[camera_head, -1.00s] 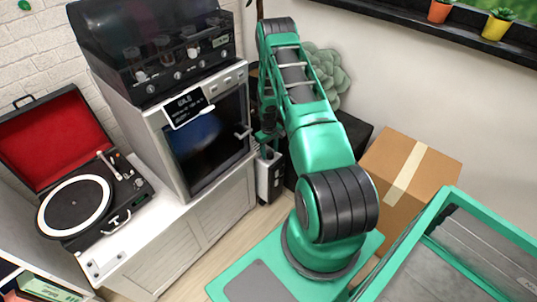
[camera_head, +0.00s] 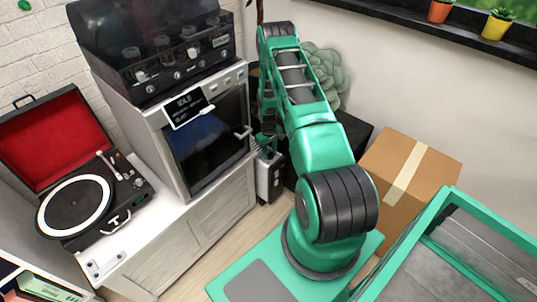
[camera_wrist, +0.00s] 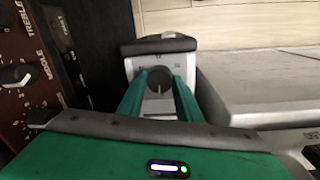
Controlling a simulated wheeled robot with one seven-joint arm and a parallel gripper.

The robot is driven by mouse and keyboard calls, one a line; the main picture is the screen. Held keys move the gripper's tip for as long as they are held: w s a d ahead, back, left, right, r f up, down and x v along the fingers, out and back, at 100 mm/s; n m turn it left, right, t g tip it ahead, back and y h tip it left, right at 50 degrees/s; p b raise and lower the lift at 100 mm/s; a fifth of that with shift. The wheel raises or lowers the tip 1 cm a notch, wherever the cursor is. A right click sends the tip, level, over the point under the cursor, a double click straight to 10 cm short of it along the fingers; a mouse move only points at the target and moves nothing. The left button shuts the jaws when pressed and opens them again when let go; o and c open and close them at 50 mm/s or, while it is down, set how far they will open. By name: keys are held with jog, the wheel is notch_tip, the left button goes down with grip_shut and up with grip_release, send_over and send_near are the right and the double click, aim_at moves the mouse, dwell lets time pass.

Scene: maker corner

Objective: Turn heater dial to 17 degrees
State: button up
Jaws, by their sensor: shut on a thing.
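The heater (camera_head: 268,176) is a narrow pale unit standing on the floor beside the cabinet, partly hidden by my arm in the head view. In the wrist view its pale end panel (camera_wrist: 133,68) carries a round dark dial (camera_wrist: 160,92) with a light pointer line and small marks around it, too small to read. My gripper (camera_wrist: 160,80) has its two green fingers on either side of the dial, shut on it. In the head view the gripper end is mostly hidden behind the arm and too small to make out.
A white cabinet (camera_head: 150,254) stands close by the heater, bearing an oven (camera_head: 205,140) and a record player (camera_head: 85,200). In the wrist view an amplifier panel with knobs (camera_wrist: 20,75) is at the left. A cardboard box (camera_head: 425,165) stands right of the arm.

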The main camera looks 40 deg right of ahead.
jog(key=m, duration=0.6)
jog(key=shift+w, duration=0.1)
jog(key=shift+d+m+g, duration=0.1)
jog(key=shift+m+g, duration=0.2)
jog(key=shift+m, duration=2.3)
jog(key=o, duration=1)
jog(key=shift+o, duration=0.2)
notch_tip(320, 180, up, 11)
jog(key=shift+w, duration=0.35)
